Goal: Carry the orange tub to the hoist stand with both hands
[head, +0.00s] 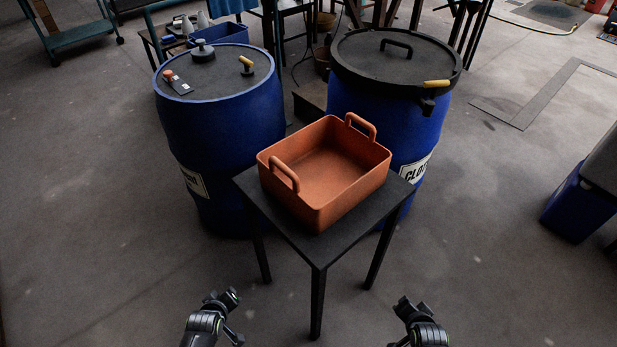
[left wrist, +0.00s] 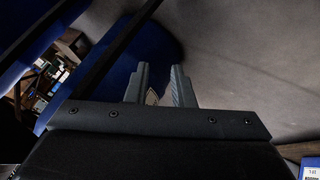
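The orange tub (head: 325,168) sits upright and empty on a small black table (head: 318,248) in the head view. It has two raised loop handles, one at its left end (head: 284,174) and one at its far right end (head: 361,126). My left gripper (head: 236,318) is open and empty at the bottom, below and left of the table. It shows in the left wrist view (left wrist: 160,88) with a gap between its fingers. My right gripper (head: 402,322) is open and empty at the lower right. Neither touches the tub. I cannot pick out the hoist stand.
Two blue vats with dark lids stand right behind the table, one left (head: 220,125) and one right (head: 385,120). A blue bin (head: 577,207) is at the right edge. Floor is clear on both sides of the table.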

